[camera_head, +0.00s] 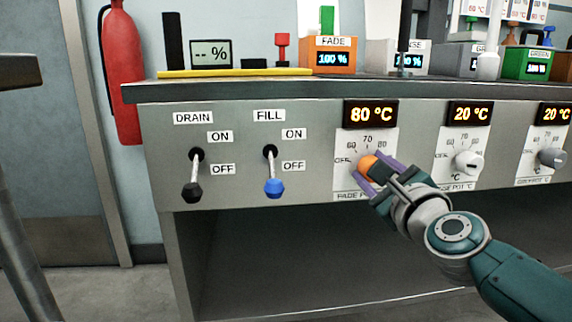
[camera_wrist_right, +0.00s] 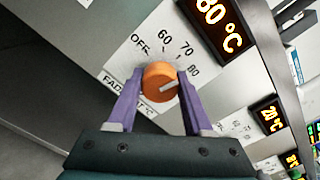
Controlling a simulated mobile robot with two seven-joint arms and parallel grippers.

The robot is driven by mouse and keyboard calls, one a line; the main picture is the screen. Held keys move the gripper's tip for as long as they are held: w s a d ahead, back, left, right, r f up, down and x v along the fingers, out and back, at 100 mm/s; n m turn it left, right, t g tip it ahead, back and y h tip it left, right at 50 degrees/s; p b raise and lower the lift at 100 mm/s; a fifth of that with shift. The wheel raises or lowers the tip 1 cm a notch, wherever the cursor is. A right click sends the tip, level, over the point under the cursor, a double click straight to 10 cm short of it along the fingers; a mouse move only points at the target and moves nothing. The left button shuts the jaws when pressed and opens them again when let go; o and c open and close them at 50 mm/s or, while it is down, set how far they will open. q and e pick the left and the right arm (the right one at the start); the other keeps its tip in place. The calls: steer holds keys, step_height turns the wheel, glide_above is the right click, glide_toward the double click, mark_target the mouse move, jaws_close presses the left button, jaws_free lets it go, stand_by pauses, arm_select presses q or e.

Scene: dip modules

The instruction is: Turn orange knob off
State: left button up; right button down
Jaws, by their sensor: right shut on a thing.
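The orange knob (camera_head: 368,163) is on the front panel of the counter, on a white dial plate with OFF, 60, 70 and 80 marks. The display (camera_head: 370,114) above it reads 80 °C. My right gripper (camera_head: 371,168) has its purple fingers on both sides of the knob and is shut on it. In the right wrist view the orange knob (camera_wrist_right: 160,82) sits between the fingertips, and its pale pointer mark faces toward the 80 side. The arm in the head view hides part of the dial plate. My left gripper is not in view.
Left of the dial are the DRAIN lever (camera_head: 193,178) and the FILL lever (camera_head: 272,174), both pointing down. To the right are a white knob (camera_head: 467,162) and a grey knob (camera_head: 551,157), with 20 °C displays above. A red extinguisher (camera_head: 122,75) hangs at the left.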

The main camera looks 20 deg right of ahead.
steer(key=n, duration=0.4)
steer(key=shift+n+p, duration=0.3)
steer(key=n+p, duration=0.1)
steer(key=n, duration=0.3)
steer(key=shift+n, duration=0.3)
steer(key=n+p, duration=0.1)
steer(key=n, duration=0.4)
steer(key=shift+r, duration=0.1)
steer(key=shift+n+p, duration=0.45)
steer(key=shift+n, duration=1.65)
steer(key=shift+c, duration=1.5)
jaws_free()
